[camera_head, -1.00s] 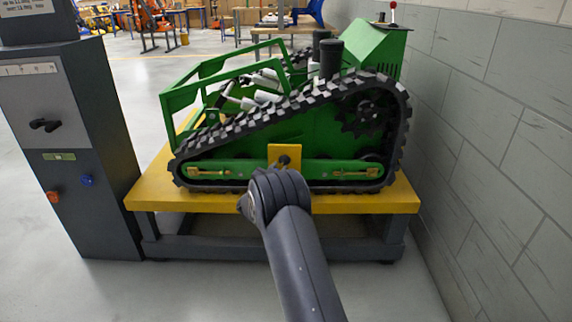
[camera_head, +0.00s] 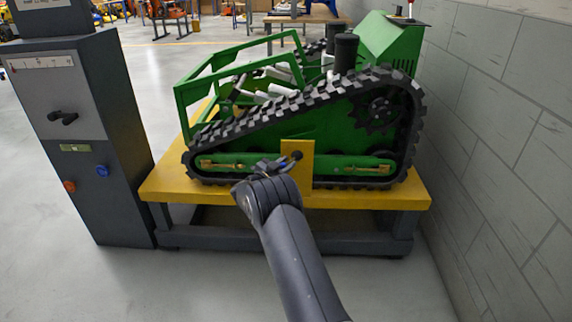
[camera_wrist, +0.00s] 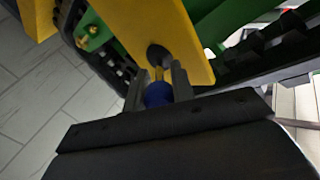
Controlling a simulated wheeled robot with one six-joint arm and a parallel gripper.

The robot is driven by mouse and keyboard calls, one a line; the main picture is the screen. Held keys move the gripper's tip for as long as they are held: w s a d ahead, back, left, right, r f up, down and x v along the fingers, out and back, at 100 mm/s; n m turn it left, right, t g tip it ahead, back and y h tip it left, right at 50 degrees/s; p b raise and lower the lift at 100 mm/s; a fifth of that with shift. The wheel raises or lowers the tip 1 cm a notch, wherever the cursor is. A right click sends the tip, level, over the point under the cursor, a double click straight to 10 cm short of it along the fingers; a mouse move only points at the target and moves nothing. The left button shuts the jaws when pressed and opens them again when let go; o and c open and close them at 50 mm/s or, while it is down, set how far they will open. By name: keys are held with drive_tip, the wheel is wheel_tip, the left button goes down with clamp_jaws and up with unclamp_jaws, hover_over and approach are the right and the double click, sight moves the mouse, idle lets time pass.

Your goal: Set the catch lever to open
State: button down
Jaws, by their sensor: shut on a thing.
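A yellow plate (camera_head: 298,172) stands upright on the near side of the green tracked carrier (camera_head: 300,125), with a dark pivot near its top. In the wrist view the plate (camera_wrist: 165,25) carries a dark round pivot (camera_wrist: 158,52), and the catch lever (camera_wrist: 157,74) runs from it as a short yellow rod ending in a blue knob (camera_wrist: 158,95). My gripper (camera_wrist: 157,86) is shut on the lever, its two dark fingers on either side of the knob. In the head view my gripper (camera_head: 266,167) is at the plate's left, and the lever is mostly hidden.
The carrier sits on a yellow-topped stand (camera_head: 385,199). A dark control cabinet (camera_head: 85,150) with a handle and buttons stands at the left. A grey block wall (camera_head: 500,140) is close on the right. The floor in front is clear.

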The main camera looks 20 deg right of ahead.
drive_tip(key=shift+r, duration=0.1)
drive_tip(key=c, duration=1.2)
unclamp_jaws()
drive_tip(key=shift+d, duration=0.1)
drive_tip(key=p+v, duration=0.2)
drive_tip(key=v, duration=0.9)
drive_tip(key=shift+w+d, duration=0.1)
drive_tip(key=shift+w, duration=0.05)
drive_tip(key=b+x, duration=0.2)
drive_tip(key=x, duration=0.8)
drive_tip(key=shift+w+d, duration=0.1)
drive_tip(key=shift+d, duration=0.2)
drive_tip(key=shift+t, duration=0.3)
